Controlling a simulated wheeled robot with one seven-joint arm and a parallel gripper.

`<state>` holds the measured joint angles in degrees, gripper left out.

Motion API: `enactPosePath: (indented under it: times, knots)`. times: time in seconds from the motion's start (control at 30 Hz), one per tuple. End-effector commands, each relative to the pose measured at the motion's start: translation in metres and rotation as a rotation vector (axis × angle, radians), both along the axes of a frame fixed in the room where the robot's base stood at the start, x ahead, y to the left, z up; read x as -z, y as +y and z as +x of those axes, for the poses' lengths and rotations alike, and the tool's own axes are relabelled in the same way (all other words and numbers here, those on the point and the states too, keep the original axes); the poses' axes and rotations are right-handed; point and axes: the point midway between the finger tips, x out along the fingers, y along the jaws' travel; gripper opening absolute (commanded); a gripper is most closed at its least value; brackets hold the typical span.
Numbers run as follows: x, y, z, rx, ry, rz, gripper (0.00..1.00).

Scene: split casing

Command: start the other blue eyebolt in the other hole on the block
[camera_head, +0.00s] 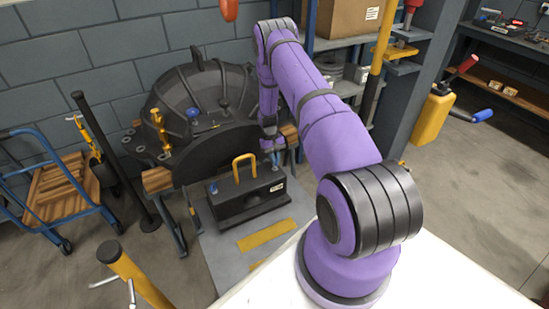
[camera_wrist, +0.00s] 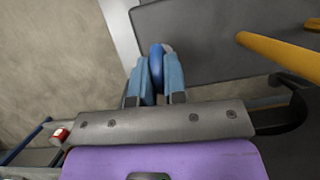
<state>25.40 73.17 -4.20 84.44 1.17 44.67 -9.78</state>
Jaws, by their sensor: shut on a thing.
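The dark block (camera_head: 252,203) with a yellow handle (camera_head: 245,162) stands in front of the big rounded casing. A blue eyebolt (camera_head: 213,187) stands at the left end of its top. My gripper (camera_head: 270,150) is above and behind the block's right end in the head view. In the wrist view its two blue fingers (camera_wrist: 159,82) are shut on another blue eyebolt (camera_wrist: 156,60), seen between them. The block's grey face (camera_wrist: 215,45) and the yellow handle (camera_wrist: 280,52) lie beyond. The other hole and the held eyebolt's lower end cannot be made out.
The dark casing (camera_head: 175,90) stands behind the block, with a blue knob-like part (camera_head: 192,113) on it. A blue cart (camera_head: 60,190) and a dark post (camera_head: 110,155) are at left. Shelving is at right.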

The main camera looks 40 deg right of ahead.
Motion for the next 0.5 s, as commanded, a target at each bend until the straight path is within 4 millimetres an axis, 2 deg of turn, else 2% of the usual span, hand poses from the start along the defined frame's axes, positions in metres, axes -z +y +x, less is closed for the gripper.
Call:
enactPosePath:
  times: [0.5]
  knots:
    - [0.0068, 0.0, 0.0, 0.0, 0.0, 0.0, 0.0]
